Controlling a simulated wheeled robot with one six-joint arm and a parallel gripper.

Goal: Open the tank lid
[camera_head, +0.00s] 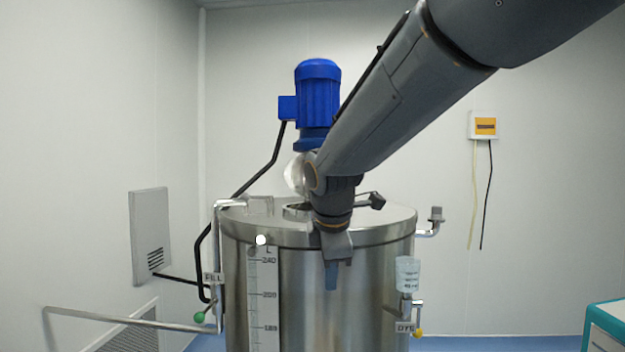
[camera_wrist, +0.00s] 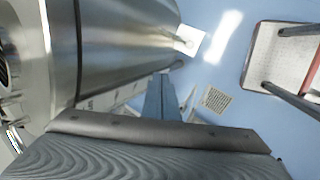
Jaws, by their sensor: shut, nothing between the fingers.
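The steel tank (camera_head: 350,295) stands upright in the middle of the head view. Its lid (camera_head: 385,222) is a flat round top and looks closed. A blue motor (camera_head: 318,95) stands above the lid. A black knob or handle (camera_head: 376,201) shows at the right of the lid top, beside my wrist. My gripper (camera_head: 331,283) points down in front of the tank's upper wall, just below the lid rim. It is shut and empty. In the wrist view its fingers (camera_wrist: 161,95) are together, beside the tank wall (camera_wrist: 120,45). My arm hides the middle of the lid.
A fill pipe (camera_head: 217,260) with a green valve knob runs down the tank's left side. A small bottle (camera_head: 407,274) and yellow valve sit at the right. A teal cabinet (camera_head: 606,325) stands at lower right.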

